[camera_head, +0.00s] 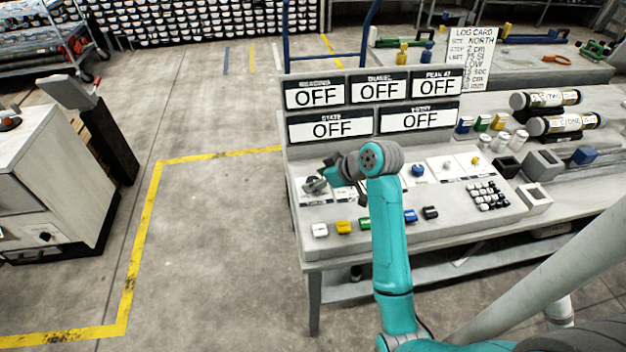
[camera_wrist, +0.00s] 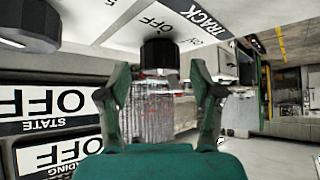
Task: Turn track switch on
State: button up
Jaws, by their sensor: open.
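The track switch is a dark round knob (camera_wrist: 159,56) under the printed word TRACK in the wrist view. OFF is printed on one side of it and small letters that look like ON on the other. Its pointer direction cannot be told. My gripper (camera_wrist: 154,88) is open, its two green and dark fingers apart, with the knob in line with the gap beyond the tips. No contact shows. In the head view my gripper (camera_head: 334,175) is low over the left end of the console (camera_head: 300,228), by a grey knob (camera_head: 314,186), and hides part of the panel there.
Display panels above the console all read OFF, including STATE (camera_head: 330,127); it stands close in the wrist view (camera_wrist: 45,105). Coloured buttons (camera_head: 344,227) line the console's front. Another dark knob (camera_wrist: 30,25) is at the wrist view's left. Open floor (camera_head: 215,240) lies left of the console.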

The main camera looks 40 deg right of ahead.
jog(key=shift+x, duration=0.9)
jog(key=c, duration=1.1)
jog(key=shift+c, duration=0.2)
